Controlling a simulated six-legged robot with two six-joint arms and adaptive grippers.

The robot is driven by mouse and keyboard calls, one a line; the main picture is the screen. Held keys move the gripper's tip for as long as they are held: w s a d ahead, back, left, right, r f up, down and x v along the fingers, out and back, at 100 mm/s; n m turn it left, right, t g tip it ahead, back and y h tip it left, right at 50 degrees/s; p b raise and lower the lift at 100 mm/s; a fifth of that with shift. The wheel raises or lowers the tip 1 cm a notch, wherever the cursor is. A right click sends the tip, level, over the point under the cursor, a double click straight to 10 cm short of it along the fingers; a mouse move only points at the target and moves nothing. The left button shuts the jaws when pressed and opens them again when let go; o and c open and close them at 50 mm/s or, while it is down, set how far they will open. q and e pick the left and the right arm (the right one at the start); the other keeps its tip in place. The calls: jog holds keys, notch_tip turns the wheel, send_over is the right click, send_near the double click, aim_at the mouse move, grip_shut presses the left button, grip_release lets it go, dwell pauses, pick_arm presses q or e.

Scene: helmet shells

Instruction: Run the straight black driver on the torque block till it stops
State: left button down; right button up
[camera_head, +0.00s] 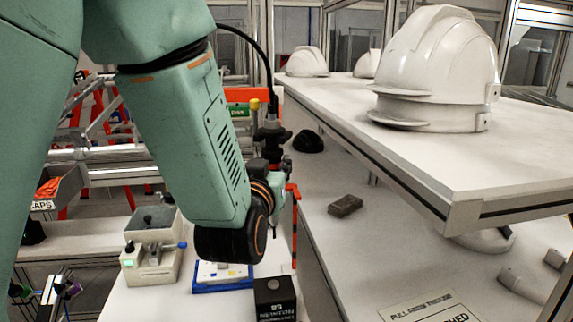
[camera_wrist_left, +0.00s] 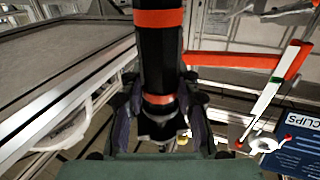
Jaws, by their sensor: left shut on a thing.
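My left gripper (camera_head: 271,138) is shut on the straight black driver (camera_head: 271,112), which hangs upright with a black cable rising from its top. In the left wrist view, the gripper (camera_wrist_left: 160,122) has its fingers on both sides of the driver (camera_wrist_left: 158,60), a black cylinder with orange bands. A dark cube with pale lettering (camera_head: 275,298), which may be the torque block, stands on the white bench below and apart from the gripper. My right gripper is not in view.
A blue-and-white tray (camera_head: 222,277) and a beige device with a blue-tipped lever (camera_head: 152,250) stand on the bench. White helmet shells (camera_head: 438,70) rest on a raised shelf (camera_head: 440,165) at right. A dark brown block (camera_head: 345,206) lies on the surface below that shelf.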

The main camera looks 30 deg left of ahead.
pick_arm(q)
jog(key=shift+s, duration=0.7)
jog(key=shift+f, duration=0.15)
jog(key=b, duration=0.5)
send_over(272, 222)
notch_tip(272, 222, down, 6)
jog(key=shift+w+r, duration=0.15)
jog(key=shift+r, duration=0.2)
jog(key=shift+f+b, duration=1.6)
jog(key=shift+f, duration=0.4)
jog(key=shift+f+b, duration=0.9)
jog(key=shift+f, duration=0.2)
